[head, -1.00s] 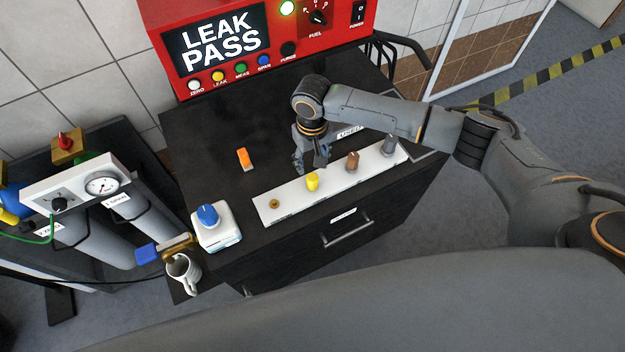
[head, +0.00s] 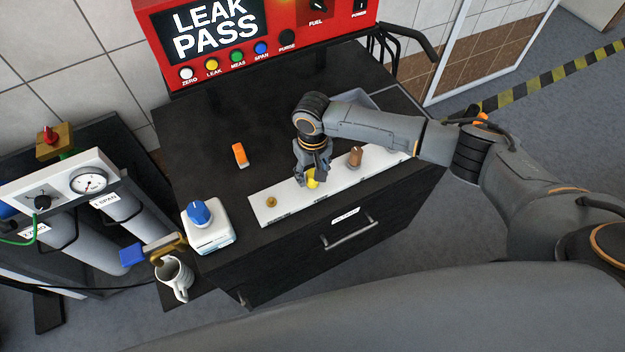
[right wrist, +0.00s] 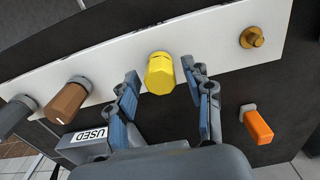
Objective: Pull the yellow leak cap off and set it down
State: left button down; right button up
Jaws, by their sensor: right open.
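The yellow leak cap (head: 313,179) sits on the white strip (head: 290,192) on the black cabinet top. It also shows in the right wrist view (right wrist: 160,74), upright on its fitting, between a brown cap and a bare brass fitting. My right gripper (head: 311,178) is at the cap in the head view and partly covers it. In the right wrist view the right gripper (right wrist: 163,82) is open, with one blue-padded finger on each side of the cap and gaps visible. My left gripper is not in view.
A brown cap (head: 355,156) and a brass fitting (head: 271,202) stand on the same strip. An orange piece (head: 240,154) lies behind it. A white box with a blue knob (head: 199,213) stands at left. A "USED" tray (right wrist: 88,142) is near the gripper.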

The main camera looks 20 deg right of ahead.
dwell(0.5)
jog(key=shift+p, duration=0.45)
grip_shut()
